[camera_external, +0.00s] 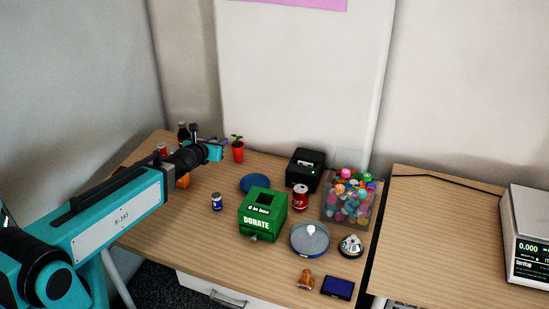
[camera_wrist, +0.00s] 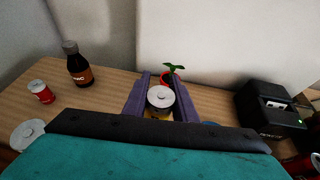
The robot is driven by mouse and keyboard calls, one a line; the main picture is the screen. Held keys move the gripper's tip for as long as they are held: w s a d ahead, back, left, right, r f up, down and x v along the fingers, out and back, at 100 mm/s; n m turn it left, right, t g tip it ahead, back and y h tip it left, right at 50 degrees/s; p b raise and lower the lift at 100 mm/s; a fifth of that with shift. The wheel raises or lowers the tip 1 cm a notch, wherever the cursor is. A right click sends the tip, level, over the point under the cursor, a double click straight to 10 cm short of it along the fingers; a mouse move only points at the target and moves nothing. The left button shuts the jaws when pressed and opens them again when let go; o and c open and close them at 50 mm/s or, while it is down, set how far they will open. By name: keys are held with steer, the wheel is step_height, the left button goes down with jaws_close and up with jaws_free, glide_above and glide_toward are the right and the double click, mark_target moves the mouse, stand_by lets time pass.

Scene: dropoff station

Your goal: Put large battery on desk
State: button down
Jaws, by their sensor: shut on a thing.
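My gripper (camera_external: 222,143) reaches over the far left part of the wooden desk (camera_external: 180,238). In the wrist view its two purple fingers (camera_wrist: 160,92) are shut on a round thing with a grey metal top, a raised centre and a yellowish body, which looks like the large battery (camera_wrist: 160,98). It stands roughly upright between the fingers; its lower part is hidden by my wrist. I cannot tell whether it touches the desk. In the external view the battery is hidden. A small blue can-like cylinder (camera_external: 216,202) stands apart on the desk.
A potted plant (camera_external: 238,152) stands just beyond my gripper. A dark bottle (camera_wrist: 79,68) and red can (camera_wrist: 40,92) stand to its left. A black printer (camera_external: 305,170), blue disc (camera_external: 254,183), green donation box (camera_external: 262,215) and candy container (camera_external: 348,205) stand to the right.

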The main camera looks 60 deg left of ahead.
step_height(320, 180, up, 9)
steer(key=w+d+m+t+h+b, duration=0.15)
steer(key=w+d+b, duration=0.25)
steer(key=w+d, duration=0.55)
steer(key=w+d+m+t+h+b, duration=0.15)
steer(key=w+d+b, duration=0.35)
steer(key=d, duration=0.7)
steer(key=w+d+m+t+h+b, duration=0.15)
steer(key=w+d+b, duration=0.3)
steer(key=d, duration=1.45)
steer(key=w+d+m+h+b, duration=0.3)
steer(key=d+b, duration=0.2)
steer(key=d, duration=1.4)
steer(key=shift+d+f, duration=0.2)
steer(key=shift+f, duration=3.75)
steer(key=shift+d+f, duration=0.15)
steer(key=shift+f, duration=3.8)
glide_above(404, 261)
steer(key=shift+d+f, duration=0.1)
steer(key=shift+f, duration=0.55)
